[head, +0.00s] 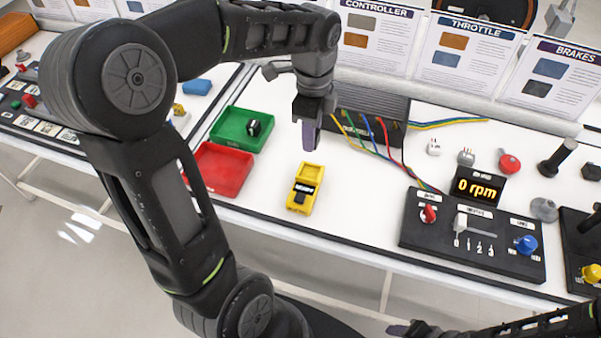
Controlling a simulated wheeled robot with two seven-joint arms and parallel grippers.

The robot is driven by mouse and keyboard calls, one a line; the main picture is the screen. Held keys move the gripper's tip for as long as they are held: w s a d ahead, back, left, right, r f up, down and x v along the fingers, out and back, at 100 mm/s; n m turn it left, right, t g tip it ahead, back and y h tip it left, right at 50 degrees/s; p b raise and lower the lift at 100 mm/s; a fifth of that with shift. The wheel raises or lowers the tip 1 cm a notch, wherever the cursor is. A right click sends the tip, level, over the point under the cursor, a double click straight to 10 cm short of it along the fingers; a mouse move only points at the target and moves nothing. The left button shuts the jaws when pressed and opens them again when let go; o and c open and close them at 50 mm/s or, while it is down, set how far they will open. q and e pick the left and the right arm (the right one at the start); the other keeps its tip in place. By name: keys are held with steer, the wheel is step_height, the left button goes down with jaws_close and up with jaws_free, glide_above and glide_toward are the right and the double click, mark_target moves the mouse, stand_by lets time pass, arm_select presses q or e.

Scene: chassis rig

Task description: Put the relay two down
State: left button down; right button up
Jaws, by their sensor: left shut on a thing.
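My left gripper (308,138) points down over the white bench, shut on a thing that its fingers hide. I take this to be relay two from the task, but I cannot make out its shape or label. A yellow unit (309,172) with a dark middle lies on the bench just below the fingertips, apart from them as it looks. A small black block (254,128) with a pale face sits in the green tray (228,139). My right gripper (400,328) shows only in part at the bottom edge, and its jaws cannot be read.
A red tray (217,170) adjoins the green one. Behind my gripper stands a black finned box (370,105) with coloured wires. A black control panel (470,238) and a "0 rpm" display (477,187) stand at right. White bench is clear between the yellow unit and the panel.

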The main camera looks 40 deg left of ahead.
arm_select(q)
glide_above(310, 174)
steer(key=shift+f, duration=3.15)
steer(key=shift+f, duration=1.9)
